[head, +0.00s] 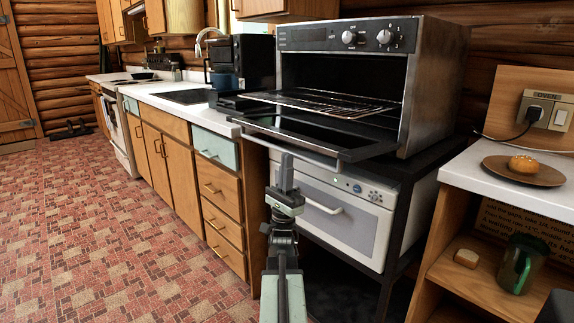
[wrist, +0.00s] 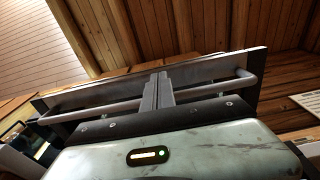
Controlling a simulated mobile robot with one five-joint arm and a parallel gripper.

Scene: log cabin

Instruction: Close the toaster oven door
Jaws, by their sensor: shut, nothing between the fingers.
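The toaster oven (head: 436,85) stands on a black stand with its door open. The door (head: 310,133) is folded down, close to level, with its front edge toward me. The wire rack (head: 325,102) shows in the cavity. My gripper (head: 286,160) is shut and empty, pointing up at the door's front edge. In the wrist view, my shut fingers (wrist: 158,88) overlap the long handle bar (wrist: 212,88), with the door's edge (wrist: 225,68) behind it. Whether the fingers touch the handle or door I cannot tell.
A white oven (head: 335,215) sits below on the black stand. A wooden shelf unit at right bears a plate (head: 524,172) with a bun and a green mug (head: 519,262). Drawers (head: 222,190) and a counter run left. The tiled floor (head: 110,235) at left is clear.

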